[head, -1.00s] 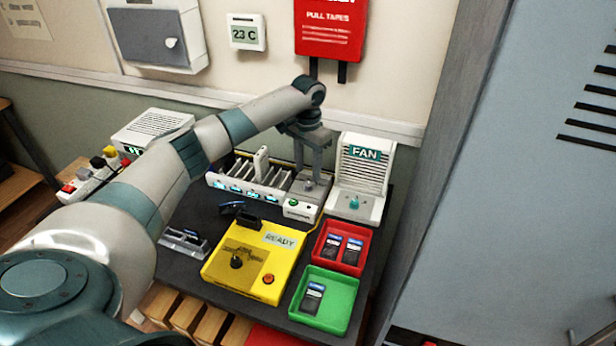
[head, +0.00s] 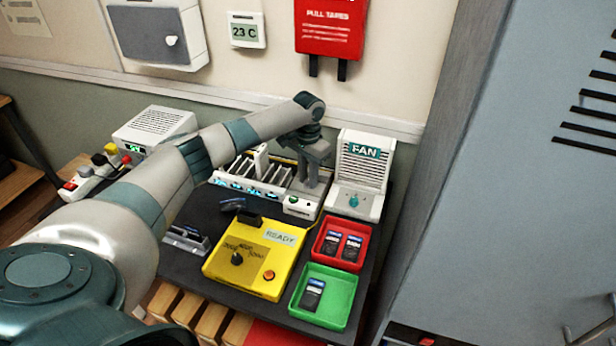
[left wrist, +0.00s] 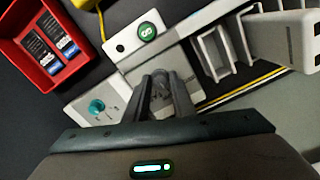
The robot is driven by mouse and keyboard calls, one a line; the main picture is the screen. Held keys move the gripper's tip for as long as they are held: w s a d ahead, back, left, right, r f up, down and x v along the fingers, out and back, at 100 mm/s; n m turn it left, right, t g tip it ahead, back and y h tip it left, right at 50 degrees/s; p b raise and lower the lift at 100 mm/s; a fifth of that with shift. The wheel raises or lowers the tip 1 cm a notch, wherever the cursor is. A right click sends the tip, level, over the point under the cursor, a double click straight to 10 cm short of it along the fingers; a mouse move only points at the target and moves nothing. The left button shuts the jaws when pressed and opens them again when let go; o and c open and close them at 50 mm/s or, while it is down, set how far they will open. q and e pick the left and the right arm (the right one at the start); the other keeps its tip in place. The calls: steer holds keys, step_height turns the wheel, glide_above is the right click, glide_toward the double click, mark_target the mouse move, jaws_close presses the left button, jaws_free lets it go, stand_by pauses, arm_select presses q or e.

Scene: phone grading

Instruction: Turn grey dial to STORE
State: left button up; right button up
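My left gripper (head: 314,178) points down over the near right end of the white charging rack (head: 299,206), beside the green button. In the left wrist view its two fingers (left wrist: 160,82) stand close together. A small grey part, apparently the grey dial (left wrist: 160,75), shows between or just beyond the fingertips. I cannot tell whether the fingers touch it. The fingers largely hide the dial, and its STORE mark and setting cannot be read. In the head view the hand covers the dial. My right gripper is in neither view.
The white fan (head: 361,165) with a teal knob stands close on the right. A red tray (head: 322,249) and a green tray (head: 300,304) hold phones. The yellow READY box (head: 225,270) has a black dial. A wall and a red tape box (head: 331,28) lie behind.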

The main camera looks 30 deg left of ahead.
arm_select(q)
steer(key=shift+r+n+p, duration=0.15)
steer(key=shift+n+p, duration=0.25)
steer(key=shift+p, duration=0.35)
steer(key=n+p, duration=0.5)
steer(key=p, duration=0.1)
steer(key=shift+d+r, duration=0.1)
steer(key=shift+f+n+p, duration=0.2)
steer(key=shift+n+p, duration=1.45)
steer(key=shift+n, duration=0.05)
steer(key=o, duration=1)
